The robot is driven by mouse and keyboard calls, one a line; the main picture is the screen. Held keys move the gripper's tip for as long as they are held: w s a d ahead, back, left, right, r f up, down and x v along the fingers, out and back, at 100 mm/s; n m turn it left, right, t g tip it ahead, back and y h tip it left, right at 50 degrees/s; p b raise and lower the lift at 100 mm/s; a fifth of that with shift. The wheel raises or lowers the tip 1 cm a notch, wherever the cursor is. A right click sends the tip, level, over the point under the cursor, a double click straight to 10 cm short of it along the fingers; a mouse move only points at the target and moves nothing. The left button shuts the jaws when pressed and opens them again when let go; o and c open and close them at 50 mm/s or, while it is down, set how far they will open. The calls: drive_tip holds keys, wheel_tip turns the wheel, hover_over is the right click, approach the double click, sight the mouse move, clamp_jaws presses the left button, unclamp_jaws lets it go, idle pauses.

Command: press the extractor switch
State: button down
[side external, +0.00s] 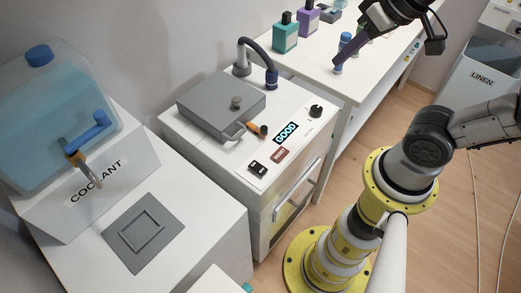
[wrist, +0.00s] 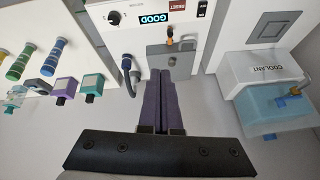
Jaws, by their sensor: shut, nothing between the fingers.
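The white machine (side external: 190,122) in the middle has a front control strip. On it are a black rocker switch (side external: 258,168), a red reset button (side external: 279,155), a lit display reading GOOD (side external: 285,133) and a black knob (side external: 316,111). I cannot read which one is labelled extractor. The rocker switch also shows at the top of the wrist view (wrist: 202,10), beside the GOOD display (wrist: 152,18). My gripper (side external: 338,60), with long purple fingers, is shut and empty above the back table, apart from the control strip. Its fingers (wrist: 164,84) lie together in the wrist view.
A grey lidded box (side external: 215,98) with an orange-tipped latch (side external: 257,129) and a dark hose (side external: 262,52) sit on the machine. Teal (side external: 285,36) and purple (side external: 308,18) bottles stand on the back table. A coolant tank (side external: 55,115) is at left. Air above the strip is clear.

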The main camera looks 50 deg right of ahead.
drive_tip(key=w+a+f+g, duration=0.3)
drive_tip(key=w+a+f, duration=0.2)
drive_tip(key=w+a, duration=0.25)
drive_tip(key=n+g, duration=0.2)
drive_tip(key=g, duration=0.1)
hover_over(261, 170)
wheel_tip(261, 170, down, 9)
drive_tip(key=shift+r, duration=0.2)
wheel_tip(261, 170, down, 14)
drive_tip(key=shift+s+f, duration=0.1)
drive_tip(key=shift+f, duration=0.05)
idle(0.3)
